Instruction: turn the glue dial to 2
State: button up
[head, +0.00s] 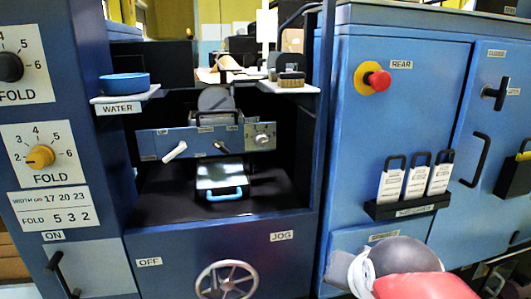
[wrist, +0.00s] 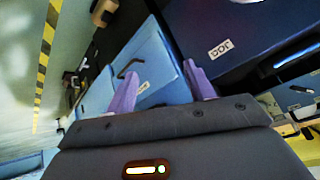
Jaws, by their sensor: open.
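No dial with a readable GLUE label shows. In the head view, a yellow dial (head: 40,157) on a white plate marked FOLD is at the left, on a scale with 2 to 6 readable. A black dial (head: 9,67) on another FOLD plate is above it, cut by the left edge. A small silver knob (head: 262,139) sits on the blue unit in the middle; its marking is too small to read. My gripper (wrist: 160,72) shows in the wrist view with two purple fingers apart and nothing between them. It is away from the dials, and its fingers are not visible in the head view.
My arm fills the lower right of the head view. A blue bowl (head: 125,83) stands on the WATER shelf. A handwheel (head: 227,281) is at the bottom. A red stop button (head: 378,80) and a card rack (head: 408,207) are on the right cabinet. Door handles (head: 481,160) stick out.

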aim_at(262, 142)
jog(key=w+a+r+m+t+y+b, duration=0.1)
jog(key=w+a+m, duration=0.3)
jog(key=w, duration=0.3)
jog(key=w+a+r+m+t+y+b, duration=0.1)
jog(key=w+a+r+m+t, duration=0.1)
jog(key=w+a+m, duration=0.2)
jog(key=w+a+r+m+t+y+b, duration=0.1)
jog(key=w+a+m, duration=0.3)
jog(key=w, duration=0.6)
jog(key=shift+w+a+r+t+b, duration=0.1)
jog(key=shift+a+r+t+b, duration=0.25)
jog(key=shift+r+t, duration=0.25)
jog(key=w+a+r+m+t, duration=0.1)
jog(key=w+m, duration=0.2)
jog(key=w, duration=0.2)
jog(key=w+a+r+m+t+y+p, duration=0.1)
jog(key=w+a+r+m+t, duration=0.1)
jog(key=w+m, duration=0.2)
jog(key=w+a+r+m+t, duration=0.1)
jog(key=w+a+r+m, duration=0.1)
jog(key=w+m, duration=0.2)
jog(key=shift+w+r+y+p, duration=0.2)
jog(key=shift+w+y+p, duration=0.15)
jog(key=shift+w, duration=1.5)
jog(key=c, duration=1)
jog(key=shift+o, duration=0.2)
